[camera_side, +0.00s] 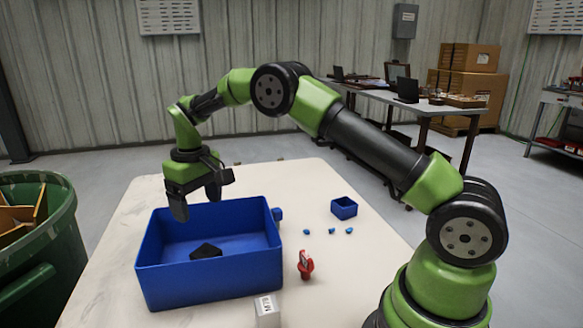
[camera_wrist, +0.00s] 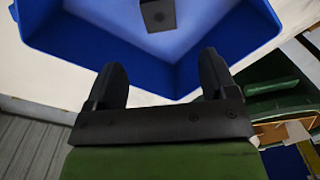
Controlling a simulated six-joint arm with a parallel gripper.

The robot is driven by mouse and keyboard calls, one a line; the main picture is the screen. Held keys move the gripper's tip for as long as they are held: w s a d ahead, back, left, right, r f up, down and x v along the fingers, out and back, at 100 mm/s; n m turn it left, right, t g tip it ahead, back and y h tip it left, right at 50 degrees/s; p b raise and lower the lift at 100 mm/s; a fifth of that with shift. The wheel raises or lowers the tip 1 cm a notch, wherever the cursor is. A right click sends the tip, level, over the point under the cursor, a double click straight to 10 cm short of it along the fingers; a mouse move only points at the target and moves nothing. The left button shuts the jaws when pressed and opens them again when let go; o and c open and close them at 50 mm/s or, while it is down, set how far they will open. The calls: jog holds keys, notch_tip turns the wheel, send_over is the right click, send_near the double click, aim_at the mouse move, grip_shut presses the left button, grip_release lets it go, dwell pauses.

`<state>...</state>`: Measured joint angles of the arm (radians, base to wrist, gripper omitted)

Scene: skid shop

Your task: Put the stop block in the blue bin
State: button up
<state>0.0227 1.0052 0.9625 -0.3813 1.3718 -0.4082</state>
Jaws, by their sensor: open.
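The blue bin (camera_side: 211,277) stands on the pale table in the side view and also shows at the top of the wrist view (camera_wrist: 215,55). A dark block (camera_side: 206,251), which looks like the stop block, lies on the bin's floor. My gripper (camera_side: 196,200) is above the back left part of the bin, fingers pointing down. In the wrist view my gripper (camera_wrist: 160,72) is open, with nothing between its fingers.
A red clamp-like part (camera_side: 305,265) and a grey labelled block (camera_side: 267,312) stand near the bin's right side. A small blue box (camera_side: 344,208) and several small blue pieces (camera_side: 328,232) lie farther right. A green barrel (camera_side: 45,250) of scraps stands left of the table.

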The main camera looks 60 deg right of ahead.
jog(key=s+a+r+m+t+y, duration=0.1)
jog(key=s+r+t, duration=0.1)
jog(key=s+r, duration=0.6)
jog(key=s+a+r+m+t, duration=0.1)
jog(key=s+r+t, duration=0.1)
jog(key=s+r, duration=0.5)
jog(key=s+m+t, duration=0.1)
jog(key=s, duration=0.5)
jog(key=s+a+r+m+t+y, duration=0.1)
jog(key=s+t, duration=0.1)
jog(key=s, duration=0.5)
jog(key=shift+s+a+r, duration=0.25)
jog(key=shift+s+a, duration=0.05)
